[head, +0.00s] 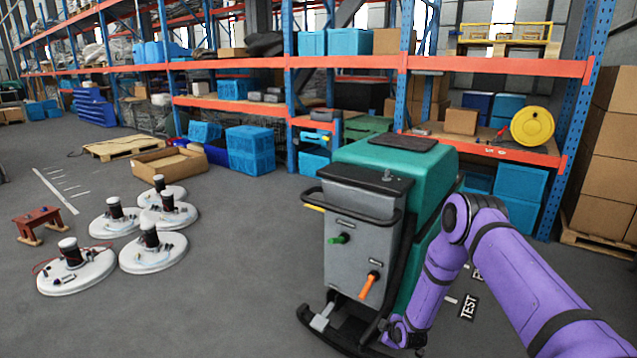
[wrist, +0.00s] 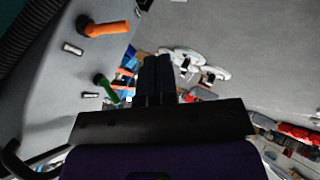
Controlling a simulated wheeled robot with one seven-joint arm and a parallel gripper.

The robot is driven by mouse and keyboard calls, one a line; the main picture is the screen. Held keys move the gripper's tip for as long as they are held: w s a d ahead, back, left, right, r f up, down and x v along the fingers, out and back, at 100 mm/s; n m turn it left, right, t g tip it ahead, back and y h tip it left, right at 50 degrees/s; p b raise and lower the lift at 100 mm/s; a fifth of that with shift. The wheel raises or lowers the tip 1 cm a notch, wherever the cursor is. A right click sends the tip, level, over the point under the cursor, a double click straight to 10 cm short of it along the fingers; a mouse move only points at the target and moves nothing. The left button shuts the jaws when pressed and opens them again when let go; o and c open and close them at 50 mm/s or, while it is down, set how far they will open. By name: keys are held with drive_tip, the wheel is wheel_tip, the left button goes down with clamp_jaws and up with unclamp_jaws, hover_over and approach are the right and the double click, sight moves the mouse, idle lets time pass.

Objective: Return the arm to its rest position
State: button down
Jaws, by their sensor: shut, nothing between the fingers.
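My purple arm (head: 520,270) enters the head view at the lower right, bends at a raised elbow, and its forearm slopes down beside the scrubber (head: 368,205). The scrubber is a teal and grey machine with an orange handle (head: 369,285) and a green handle (head: 339,239). Both handles also show at the left of the wrist view, orange (wrist: 107,28) above green (wrist: 106,88). My gripper (wrist: 157,62) is shut and empty in the wrist view, with the scrubber's grey panel to its left. In the head view its fingers cannot be made out.
Several round white units (head: 151,250) and a small red-brown stool (head: 39,222) are on the floor at the left. Orange and blue racks (head: 290,60) with bins stand behind. Stacked cardboard boxes (head: 605,140) are at the right. Open floor (head: 240,300) lies left of the scrubber.

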wheel_tip(320, 180, up, 25)
drive_tip(key=w+d+m, duration=0.2)
drive_tip(key=w+d, duration=0.1)
drive_tip(key=s+d+r+m+g+h, duration=0.15)
drive_tip(key=s+r, duration=0.25)
drive_tip(key=r, duration=0.7)
drive_tip(key=s+r+m, duration=0.2)
drive_tip(key=s+r, duration=0.2)
drive_tip(key=r, duration=0.6)
drive_tip(key=s+d+r+m+h, duration=0.1)
drive_tip(key=s+r+m, duration=0.1)
drive_tip(key=s+r, duration=0.65)
drive_tip(key=s+d+r+m, duration=0.2)
drive_tip(key=s+r, duration=0.5)
drive_tip(key=s, duration=0.3)
drive_tip(key=s+r+m+g, duration=0.2)
drive_tip(key=s+r+m, duration=0.1)
drive_tip(key=s, duration=1.9)
drive_tip(key=shift+s+d, duration=0.15)
